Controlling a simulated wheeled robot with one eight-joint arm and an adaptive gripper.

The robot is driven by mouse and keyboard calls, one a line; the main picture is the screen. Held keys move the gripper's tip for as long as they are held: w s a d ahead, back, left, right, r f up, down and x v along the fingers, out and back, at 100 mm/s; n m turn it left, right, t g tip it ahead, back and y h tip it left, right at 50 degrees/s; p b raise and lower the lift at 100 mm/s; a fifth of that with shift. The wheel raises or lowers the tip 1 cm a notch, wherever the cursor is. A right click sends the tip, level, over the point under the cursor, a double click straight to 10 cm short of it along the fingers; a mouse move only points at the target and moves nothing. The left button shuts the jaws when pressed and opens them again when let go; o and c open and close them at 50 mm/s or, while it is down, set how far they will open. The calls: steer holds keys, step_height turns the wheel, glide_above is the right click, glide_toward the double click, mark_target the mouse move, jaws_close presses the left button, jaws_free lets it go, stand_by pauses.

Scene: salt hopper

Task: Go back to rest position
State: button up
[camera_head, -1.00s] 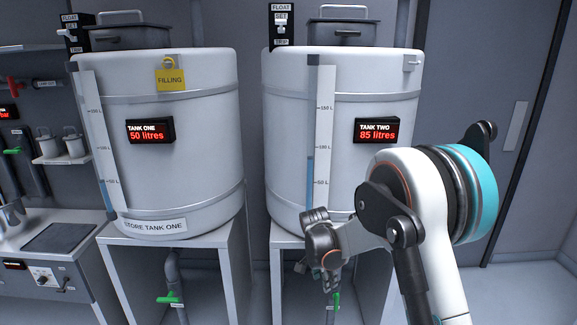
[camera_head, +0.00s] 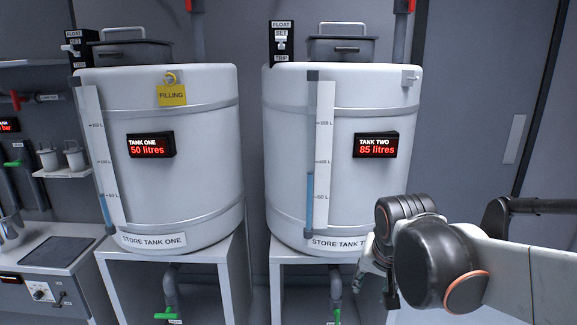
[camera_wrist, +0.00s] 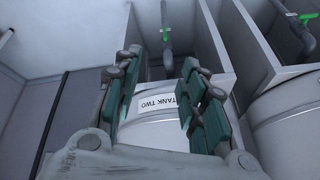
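My gripper (camera_head: 378,283) is at the lower right of the head view, in front of tank two's stand and partly hidden behind my own wrist. In the wrist view my gripper (camera_wrist: 161,60) has its two green-padded fingers spread apart, with nothing between them. That view is upside down and shows tank two's label (camera_wrist: 162,104) beyond the fingers.
Tank two (camera_head: 290,120) reads 85 litres. Tank one (camera_head: 205,130) reads 50 litres and has a yellow FILLING tag (camera_head: 172,95) hung on it. Green-handled valves sit under both tanks, one at tank one (camera_head: 166,314). A bench (camera_head: 45,258) stands at left.

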steer(key=s+d+n+t, duration=0.2)
steer(key=s+n, duration=0.2)
steer(key=s, duration=1)
steer(key=shift+s+n+y, duration=0.3)
steer(key=shift+s, duration=0.1)
